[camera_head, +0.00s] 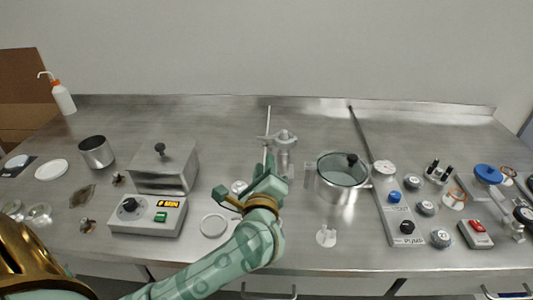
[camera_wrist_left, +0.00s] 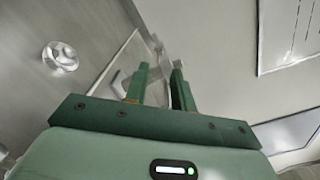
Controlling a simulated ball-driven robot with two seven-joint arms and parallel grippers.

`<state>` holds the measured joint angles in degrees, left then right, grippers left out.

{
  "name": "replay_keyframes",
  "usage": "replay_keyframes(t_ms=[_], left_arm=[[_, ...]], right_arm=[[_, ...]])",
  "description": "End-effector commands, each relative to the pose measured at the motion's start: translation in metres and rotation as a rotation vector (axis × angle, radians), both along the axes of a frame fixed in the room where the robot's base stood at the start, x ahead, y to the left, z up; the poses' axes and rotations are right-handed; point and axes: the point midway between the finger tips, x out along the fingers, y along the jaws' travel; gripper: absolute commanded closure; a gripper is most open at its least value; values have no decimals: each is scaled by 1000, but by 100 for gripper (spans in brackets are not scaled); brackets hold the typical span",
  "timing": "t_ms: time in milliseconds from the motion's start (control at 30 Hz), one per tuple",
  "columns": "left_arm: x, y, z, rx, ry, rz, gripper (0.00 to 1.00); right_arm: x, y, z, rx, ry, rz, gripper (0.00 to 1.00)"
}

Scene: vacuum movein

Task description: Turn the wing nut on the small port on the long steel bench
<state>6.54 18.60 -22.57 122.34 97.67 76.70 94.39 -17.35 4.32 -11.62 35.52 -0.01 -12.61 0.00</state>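A small upright steel fitting (camera_head: 284,143) stands on the long steel bench (camera_head: 235,118), with a thin piece sticking out to its left. It may be the small port; its wing nut is too small to make out. My left gripper (camera_head: 267,165) is in front of it and a little to its left, partly covering its lower part. In the left wrist view the two green fingers (camera_wrist_left: 160,70) are apart, with no object visibly held between them. Whether they touch the fitting cannot be told. My right gripper is not in view.
A glass-lidded steel pot (camera_head: 333,190) stands to the right of my left gripper. A control box (camera_head: 148,218) and a steel box (camera_head: 165,172) stand to the left. A gauge panel (camera_head: 396,215) and several small parts fill the right side. The back strip is mostly clear.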

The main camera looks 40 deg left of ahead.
Motion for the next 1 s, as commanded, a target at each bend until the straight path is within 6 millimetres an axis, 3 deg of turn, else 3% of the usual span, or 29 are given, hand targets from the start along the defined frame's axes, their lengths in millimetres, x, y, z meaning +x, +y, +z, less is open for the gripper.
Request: replay_keyframes(t_ms=[100,300,667,767,1000], left_arm=[[22,14,0,4,-1,1,75],[44,27,-1,2,0,0,75],[50,31,0,1,1,0,75],[50,31,0,1,1,0,100],[49,30,0,4,3,0,100]], right_arm=[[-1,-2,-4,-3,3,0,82],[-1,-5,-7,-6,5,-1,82],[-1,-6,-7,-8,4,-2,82],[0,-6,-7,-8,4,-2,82],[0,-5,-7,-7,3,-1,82]])
